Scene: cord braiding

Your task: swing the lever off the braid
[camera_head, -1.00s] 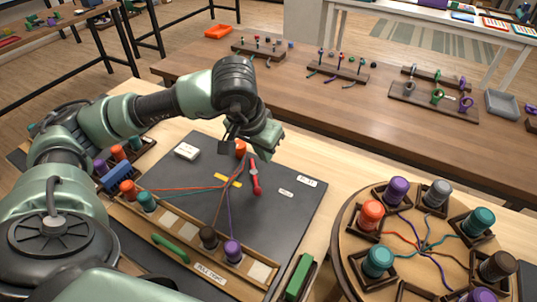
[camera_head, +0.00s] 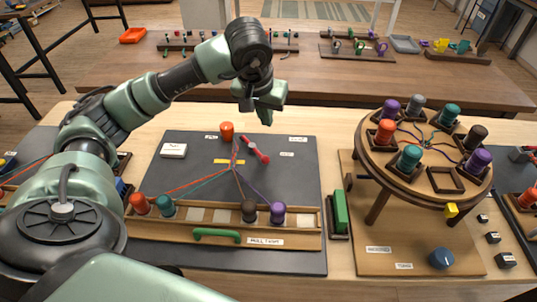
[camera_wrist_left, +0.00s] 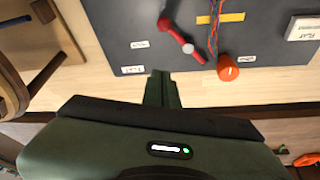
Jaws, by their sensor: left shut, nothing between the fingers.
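The red lever (camera_head: 256,150) lies slanted on the dark board (camera_head: 300,185), just right of the braid. It also shows in the wrist view (camera_wrist_left: 178,35) with a pale knob, its end near the orange spool (camera_head: 227,131). The braid (camera_head: 235,152) runs from near that spool over a yellow strip; in the wrist view a gap shows between braid (camera_wrist_left: 213,30) and most of the lever. My left gripper (camera_head: 266,117) is shut and empty, past the board's far edge. Its fingertips (camera_wrist_left: 160,80) touch nothing visible. The right gripper is out of sight.
Cords run to several spools in the wooden rack (camera_head: 290,242) at the front. A white box (camera_head: 173,151) sits at the board's far left. A round braiding stand (camera_head: 370,160) with several spools stands on the right. A brown table (camera_head: 330,90) lies behind.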

